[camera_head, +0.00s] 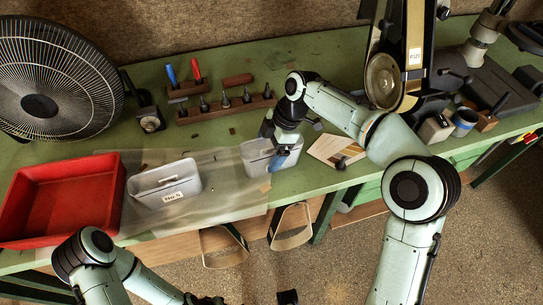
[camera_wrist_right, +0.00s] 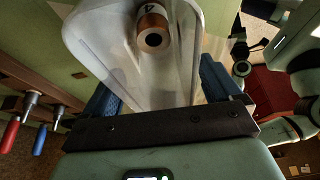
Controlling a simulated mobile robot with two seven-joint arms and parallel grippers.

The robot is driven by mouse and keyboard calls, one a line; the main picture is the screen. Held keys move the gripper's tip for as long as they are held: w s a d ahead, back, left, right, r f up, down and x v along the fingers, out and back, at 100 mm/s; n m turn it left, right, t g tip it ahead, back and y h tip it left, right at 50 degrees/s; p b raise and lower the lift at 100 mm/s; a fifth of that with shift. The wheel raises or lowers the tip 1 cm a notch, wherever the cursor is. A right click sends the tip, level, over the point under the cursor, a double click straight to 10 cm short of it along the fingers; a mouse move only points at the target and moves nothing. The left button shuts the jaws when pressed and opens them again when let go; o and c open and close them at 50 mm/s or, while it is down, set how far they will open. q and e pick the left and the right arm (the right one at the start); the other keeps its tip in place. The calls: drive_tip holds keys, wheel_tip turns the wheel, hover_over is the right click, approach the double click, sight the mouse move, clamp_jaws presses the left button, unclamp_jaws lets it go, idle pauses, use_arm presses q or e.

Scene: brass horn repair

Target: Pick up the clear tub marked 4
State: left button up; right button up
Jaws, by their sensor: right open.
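A pale translucent tub (camera_head: 256,150) stands on the green bench, under my right gripper (camera_head: 276,150). In the right wrist view this tub (camera_wrist_right: 110,45) lies between my two blue fingers, which are apart with the tub's narrowing end between them. I cannot tell whether they touch its walls. A copper-coloured roll (camera_wrist_right: 152,25) with a pale ring and a dark hole shows in the tub, and a 4 is readable at its top. In the head view the gripper hides part of the tub. My left gripper (camera_head: 205,301) is only partly in view at the bottom edge.
A second pale tub (camera_head: 164,186) with a white label stands to the left, on a clear sheet, beside a red tray (camera_head: 62,200). Behind are a tool rack (camera_head: 226,108) and a fan (camera_head: 55,80). A paper card (camera_head: 335,150) lies right of the gripper.

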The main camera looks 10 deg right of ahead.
drive_tip(key=shift+f, duration=0.25)
idle(0.3)
drive_tip(key=c, duration=1)
drive_tip(key=shift+c, duration=0.3)
drive_tip(key=shift+r, duration=0.15)
